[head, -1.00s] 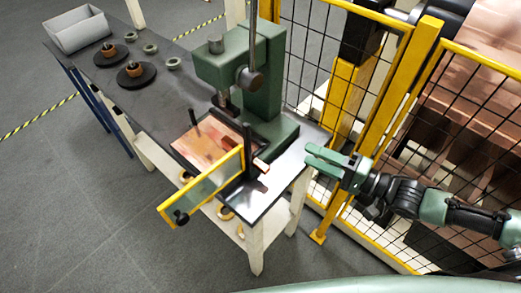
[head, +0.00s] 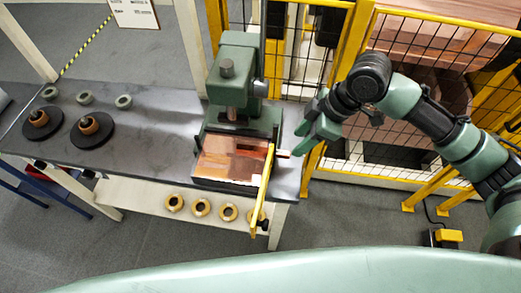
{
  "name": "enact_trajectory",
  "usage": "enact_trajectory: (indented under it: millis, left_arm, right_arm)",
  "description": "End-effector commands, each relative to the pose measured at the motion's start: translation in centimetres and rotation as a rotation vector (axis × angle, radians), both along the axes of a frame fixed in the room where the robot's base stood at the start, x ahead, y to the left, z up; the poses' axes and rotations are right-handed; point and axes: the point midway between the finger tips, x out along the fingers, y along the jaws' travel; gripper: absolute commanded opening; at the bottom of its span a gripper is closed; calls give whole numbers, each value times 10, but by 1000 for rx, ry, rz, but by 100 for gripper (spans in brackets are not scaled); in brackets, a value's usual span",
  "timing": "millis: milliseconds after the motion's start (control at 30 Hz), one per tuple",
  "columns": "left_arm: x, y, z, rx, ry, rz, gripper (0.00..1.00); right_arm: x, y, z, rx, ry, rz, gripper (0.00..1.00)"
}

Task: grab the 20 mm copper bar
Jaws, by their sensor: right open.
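A green press (head: 238,75) stands on the dark bench top. A copper sheet (head: 225,160) lies on the press bed. A short copper-coloured bar end (head: 283,153) sticks out just right of the yellow-framed guard (head: 262,192); the guard hides the rest of it. I cannot read its size. My right gripper (head: 300,140) is open and empty, at the right of the press. Its fingers point left and down, close to the bar end. I cannot tell whether they touch it. My left gripper is not in view.
Two dark discs with copper-coloured cores (head: 90,126) and several small rings (head: 84,98) stand on the bench's left part. Several brass rings (head: 200,207) lie on the lower shelf. Yellow-framed mesh fencing (head: 395,55) stands behind my right arm. The bench middle (head: 155,130) is clear.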

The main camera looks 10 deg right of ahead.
Motion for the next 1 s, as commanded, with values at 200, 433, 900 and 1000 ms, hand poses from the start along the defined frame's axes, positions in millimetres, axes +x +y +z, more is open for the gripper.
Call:
enact_trajectory:
  millis: [200,433,900,1000]
  left_arm:
    - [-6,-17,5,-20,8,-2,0]
    - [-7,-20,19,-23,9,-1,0]
    - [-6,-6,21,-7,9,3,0]
    - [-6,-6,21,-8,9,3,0]
  right_arm:
    - [1,7,-22,-4,6,7,44]
    - [11,13,-51,-3,7,2,44]
    - [14,20,-73,-5,1,3,32]
    - [14,20,-73,-5,1,3,5]
